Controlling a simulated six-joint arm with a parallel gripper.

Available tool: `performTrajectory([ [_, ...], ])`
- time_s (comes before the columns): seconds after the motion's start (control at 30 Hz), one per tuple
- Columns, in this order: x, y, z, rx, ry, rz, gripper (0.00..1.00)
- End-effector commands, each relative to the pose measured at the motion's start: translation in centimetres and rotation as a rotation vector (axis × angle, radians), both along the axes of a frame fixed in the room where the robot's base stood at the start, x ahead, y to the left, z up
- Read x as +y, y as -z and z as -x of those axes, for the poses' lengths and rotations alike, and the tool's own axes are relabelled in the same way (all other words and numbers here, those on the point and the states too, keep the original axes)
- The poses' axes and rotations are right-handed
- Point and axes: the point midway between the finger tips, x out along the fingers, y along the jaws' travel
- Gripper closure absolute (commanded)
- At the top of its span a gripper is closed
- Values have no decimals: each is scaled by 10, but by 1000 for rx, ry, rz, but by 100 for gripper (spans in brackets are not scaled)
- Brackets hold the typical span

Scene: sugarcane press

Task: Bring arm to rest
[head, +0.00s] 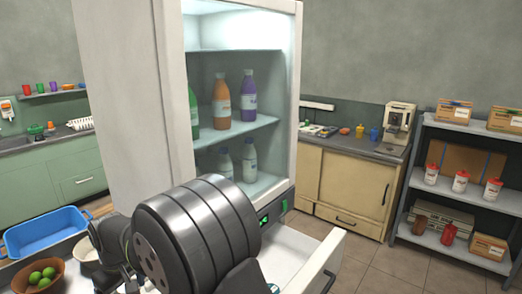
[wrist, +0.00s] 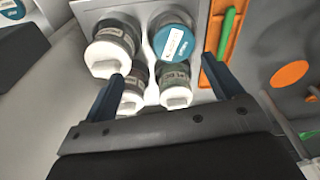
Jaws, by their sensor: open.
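My gripper (wrist: 162,68) shows in the wrist view with its two dark blue fingers spread wide apart. It is open and empty. Beyond and between the fingers are several jars, among them a white-capped jar (wrist: 110,50) and a blue-lidded jar (wrist: 173,40). The jars stand close together in a pale grey holder (wrist: 88,12). I cannot tell how far the fingertips are from them. In the head view my grey arm joint fills the lower middle, and my gripper cannot be made out there.
A tall white cabinet (head: 120,100) with bottles on lit shelves stands behind my arm. An open white drawer (head: 325,262) juts out at lower right. A blue tub (head: 45,232) and a bowl of limes (head: 38,275) sit at left.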

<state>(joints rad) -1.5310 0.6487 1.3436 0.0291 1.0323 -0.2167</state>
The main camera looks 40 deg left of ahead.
Motion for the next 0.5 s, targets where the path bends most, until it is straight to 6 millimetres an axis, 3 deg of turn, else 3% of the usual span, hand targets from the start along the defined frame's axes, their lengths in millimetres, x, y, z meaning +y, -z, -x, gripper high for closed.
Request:
performTrajectory([
  [0.5, -69, -8, -80, 1, -175, -2, 15],
])
